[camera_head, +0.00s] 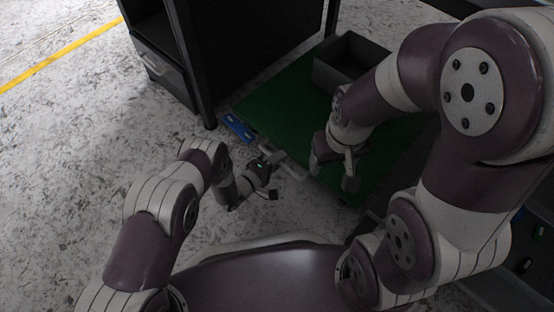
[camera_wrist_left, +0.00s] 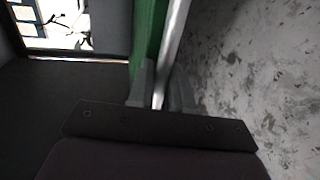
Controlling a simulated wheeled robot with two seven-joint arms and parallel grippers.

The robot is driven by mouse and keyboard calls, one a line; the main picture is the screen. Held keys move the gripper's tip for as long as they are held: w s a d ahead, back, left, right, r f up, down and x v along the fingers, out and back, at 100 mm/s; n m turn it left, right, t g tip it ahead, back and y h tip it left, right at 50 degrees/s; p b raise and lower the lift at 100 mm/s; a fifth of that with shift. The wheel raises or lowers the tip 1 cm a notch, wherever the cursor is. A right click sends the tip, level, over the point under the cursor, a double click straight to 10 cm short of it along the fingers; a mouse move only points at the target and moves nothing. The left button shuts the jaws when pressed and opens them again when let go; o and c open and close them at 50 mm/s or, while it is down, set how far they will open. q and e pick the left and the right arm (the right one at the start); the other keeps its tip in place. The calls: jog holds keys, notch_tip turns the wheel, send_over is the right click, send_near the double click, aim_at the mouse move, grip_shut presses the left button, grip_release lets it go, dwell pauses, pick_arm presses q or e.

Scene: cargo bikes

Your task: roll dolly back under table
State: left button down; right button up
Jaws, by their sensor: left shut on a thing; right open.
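The dolly (camera_head: 275,100) has a flat green deck and a pale metal handle (camera_head: 297,170) on its near edge. My left gripper (camera_head: 275,158) is at that handle and shut on it. In the left wrist view, the pale handle bar (camera_wrist_left: 174,40) runs between the fingers (camera_wrist_left: 160,90), beside the green dolly edge (camera_wrist_left: 147,35). My right gripper (camera_head: 335,172) is open above the deck's near part, its fingers pointing down. I cannot tell whether it touches the dolly. A black table-like unit (camera_head: 240,45) with upright legs stands behind the dolly's left side.
An open dark bin (camera_head: 345,60) sits on the far part of the green deck. A blue item (camera_head: 238,126) lies by the deck's left edge, near a black leg (camera_head: 200,85). Grey floor (camera_head: 80,130) at left is clear, with a yellow line (camera_head: 60,55) beyond.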

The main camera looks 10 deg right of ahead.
pick_arm(q)
jog(key=shift+w+d+r, duration=0.1)
jog(key=shift+w, duration=0.05)
jog(key=c, duration=1.2)
grip_release()
jog(key=shift+d, duration=0.1)
jog(key=shift+s+a+r+p, duration=0.15)
jog(key=shift+s+a+p, duration=0.1)
jog(key=shift+a+p, duration=0.15)
jog(key=p+v, duration=0.3)
jog(key=v, duration=0.3)
jog(key=p+v, duration=0.3)
jog(key=v, duration=0.2)
jog(key=shift+s+a, duration=0.3)
